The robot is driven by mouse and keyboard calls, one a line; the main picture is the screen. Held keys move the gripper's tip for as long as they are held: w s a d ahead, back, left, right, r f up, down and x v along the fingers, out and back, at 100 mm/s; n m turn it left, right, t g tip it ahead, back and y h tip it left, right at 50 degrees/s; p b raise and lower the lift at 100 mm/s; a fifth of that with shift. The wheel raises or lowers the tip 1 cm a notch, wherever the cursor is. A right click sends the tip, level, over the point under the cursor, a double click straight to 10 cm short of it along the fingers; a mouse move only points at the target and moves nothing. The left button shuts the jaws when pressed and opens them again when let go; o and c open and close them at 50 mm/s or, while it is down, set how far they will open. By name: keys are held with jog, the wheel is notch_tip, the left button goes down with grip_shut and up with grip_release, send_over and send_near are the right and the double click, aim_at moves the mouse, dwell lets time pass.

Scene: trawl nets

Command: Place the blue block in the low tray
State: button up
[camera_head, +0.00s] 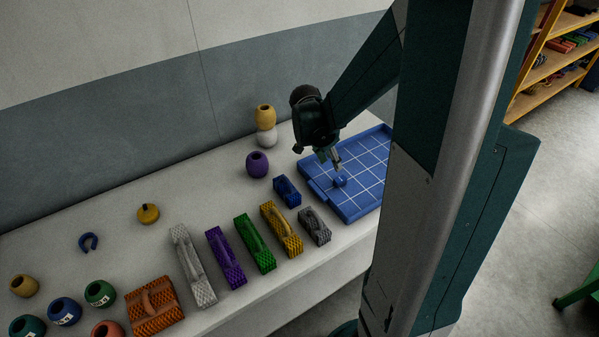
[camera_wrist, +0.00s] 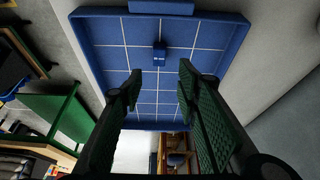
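The low tray (camera_head: 365,198) is blue with a white grid on its floor and lies at the right end of the table. It fills the upper wrist view (camera_wrist: 236,32). A small blue block (camera_head: 340,180) with a pale label rests on the tray floor; the wrist view shows it (camera_wrist: 159,54) inside the walls, clear of them. My gripper (camera_head: 333,160) is above the tray near this block. In the wrist view its two fingers (camera_wrist: 158,85) are wide apart with nothing between them, and the block lies beyond the tips, apart from them.
A blue netted bundle (camera_head: 287,190) and a grey one (camera_head: 314,226) lie close to the tray's left side. More netted bundles, such as a yellow one (camera_head: 281,229), stand farther left. A purple pot (camera_head: 257,164) and a stacked yellow pot (camera_head: 265,115) stand behind.

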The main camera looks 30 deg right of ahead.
jog(key=s+a+r+n+t+y, duration=0.1)
jog(key=s+a+r+n+t, duration=0.1)
jog(key=a+r+n, duration=0.35)
jog(key=s+a+r+n+t+y, duration=0.1)
jog(key=s+a+r+n+t, duration=0.15)
jog(key=a+r, duration=0.55)
jog(key=s+a+r+n+t+y, duration=0.1)
jog(key=s+a+n, duration=0.3)
jog(key=a, duration=0.4)
jog(key=s+a+r+n+t+y, duration=0.1)
jog(key=s+a+n, duration=0.3)
jog(key=a, duration=0.4)
jog(key=shift+s+r+n+t, duration=0.35)
jog(key=shift+s+r+n, duration=0.05)
jog(key=shift+r+n, duration=0.5)
